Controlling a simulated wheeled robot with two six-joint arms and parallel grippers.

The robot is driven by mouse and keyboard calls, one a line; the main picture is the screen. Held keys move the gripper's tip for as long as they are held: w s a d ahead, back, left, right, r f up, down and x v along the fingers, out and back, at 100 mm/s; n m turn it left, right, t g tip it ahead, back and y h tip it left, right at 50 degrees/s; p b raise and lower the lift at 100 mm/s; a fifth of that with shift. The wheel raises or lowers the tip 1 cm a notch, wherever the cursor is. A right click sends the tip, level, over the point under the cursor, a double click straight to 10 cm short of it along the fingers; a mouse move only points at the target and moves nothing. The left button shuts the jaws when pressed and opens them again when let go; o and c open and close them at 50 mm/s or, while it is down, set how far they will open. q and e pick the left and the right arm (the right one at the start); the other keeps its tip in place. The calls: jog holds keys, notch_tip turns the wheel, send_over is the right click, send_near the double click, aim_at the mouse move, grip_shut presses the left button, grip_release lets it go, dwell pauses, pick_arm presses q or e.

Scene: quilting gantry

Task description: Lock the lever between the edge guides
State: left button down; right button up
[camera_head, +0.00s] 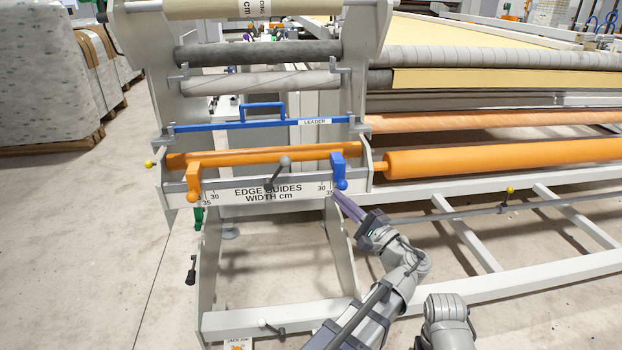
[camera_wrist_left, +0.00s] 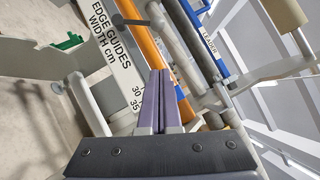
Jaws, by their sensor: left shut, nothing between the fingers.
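The grey lever (camera_head: 278,170) with a round knob sits at the middle of the edge-guide scale plate (camera_head: 226,193), tilted up to the right. An orange edge guide (camera_head: 193,178) is left of it and a blue edge guide (camera_head: 338,168) right of it. My left gripper (camera_head: 338,197) is shut and empty, its purple fingers just below the blue guide, right of and lower than the lever. In the left wrist view the shut fingers (camera_wrist_left: 161,72) point toward the plate's 30–35 marks; whether they touch anything cannot be told. My right gripper is not in view.
An orange roller (camera_head: 505,153) runs off to the right. A blue leader bar (camera_head: 262,124) with a handle lies above the guides. The frame's white lower rail (camera_head: 500,293) crosses at right. Floor to the left is open; wrapped stacks (camera_head: 55,75) stand farther back.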

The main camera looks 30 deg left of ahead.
aim_at(278, 172)
pick_arm(q)
jog(key=s+a+r+p+x, duration=0.1)
jog(key=s+p+x, duration=0.1)
jog(key=x, duration=1)
jog(key=shift+a+p, duration=0.25)
jog(key=shift+p, duration=0.55)
jog(key=shift+s, duration=0.15)
jog(key=shift+r, duration=0.1)
